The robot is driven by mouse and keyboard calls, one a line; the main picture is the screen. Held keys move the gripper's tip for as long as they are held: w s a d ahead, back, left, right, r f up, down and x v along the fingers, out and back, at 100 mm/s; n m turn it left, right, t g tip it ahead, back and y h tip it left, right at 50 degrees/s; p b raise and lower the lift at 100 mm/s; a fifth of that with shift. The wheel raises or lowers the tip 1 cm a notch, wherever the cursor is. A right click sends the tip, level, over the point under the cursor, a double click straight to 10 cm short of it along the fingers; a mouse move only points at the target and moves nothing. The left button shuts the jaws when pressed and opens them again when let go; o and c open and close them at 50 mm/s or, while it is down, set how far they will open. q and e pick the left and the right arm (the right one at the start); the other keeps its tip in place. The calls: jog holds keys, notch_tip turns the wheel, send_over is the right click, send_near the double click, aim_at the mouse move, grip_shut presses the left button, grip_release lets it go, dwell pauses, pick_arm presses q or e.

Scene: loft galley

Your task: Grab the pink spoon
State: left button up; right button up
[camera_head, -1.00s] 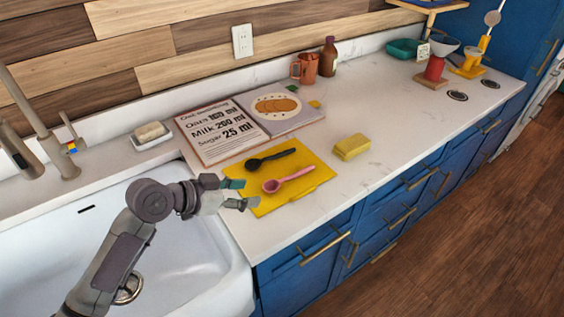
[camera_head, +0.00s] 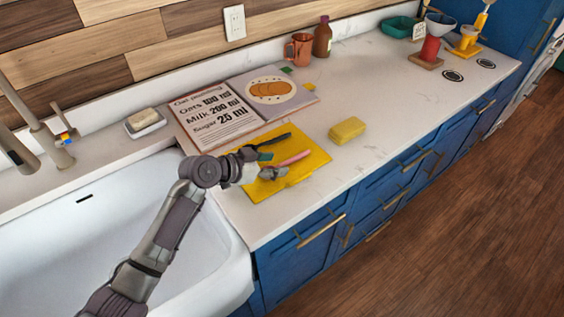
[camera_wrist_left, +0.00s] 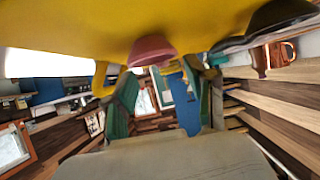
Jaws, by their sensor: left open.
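The pink spoon (camera_head: 294,158) lies on the yellow mat (camera_head: 285,187) on the counter, its bowl end hidden behind my left gripper in the head view. My left gripper (camera_head: 268,163) is open and low over the mat, with its fingers at the spoon's bowl end. In the left wrist view, the spoon's pink bowl (camera_wrist_left: 152,50) shows just beyond the two open fingers (camera_wrist_left: 158,90). I cannot tell whether the fingers touch it. A black spoon (camera_head: 277,140) lies beside it on the mat, toward the wall. My right gripper is not in view.
An open recipe book (camera_head: 218,118) lies behind the mat. A yellow sponge (camera_head: 347,130) sits to its right. The white sink (camera_head: 90,235) is at the left, with a soap dish (camera_head: 146,124) behind it.

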aim_at(283, 162)
pick_arm(q)
jog(key=shift+x, duration=1.25)
jog(key=shift+w+d, duration=0.2)
jog(key=shift+w, duration=0.05)
jog(key=shift+f, duration=0.1)
jog(key=c, duration=1)
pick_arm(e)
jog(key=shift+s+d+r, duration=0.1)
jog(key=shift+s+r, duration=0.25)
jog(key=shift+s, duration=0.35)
